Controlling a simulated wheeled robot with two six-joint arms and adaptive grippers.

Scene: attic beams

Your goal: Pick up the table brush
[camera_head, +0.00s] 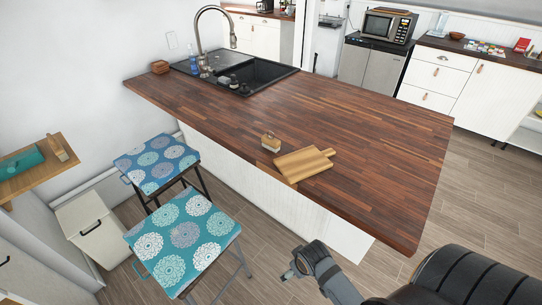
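A small wooden, brush-like piece (57,147) leans on the wooden shelf (38,183) at the left, beside a teal item (20,162). It looks most like the table brush, but its bristles are too small to make out. My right gripper (292,265) is at the bottom middle, in front of the counter's near side. It looks open and empty, and is well away from the shelf. My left gripper is not in view.
A wooden counter (350,115) fills the middle, with a cutting board (304,164), a small wooden block (271,141) and a sink (262,75). Two patterned stools (157,162) (182,240) and a cream bin (93,228) stand between my gripper and the shelf. Floor at right is free.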

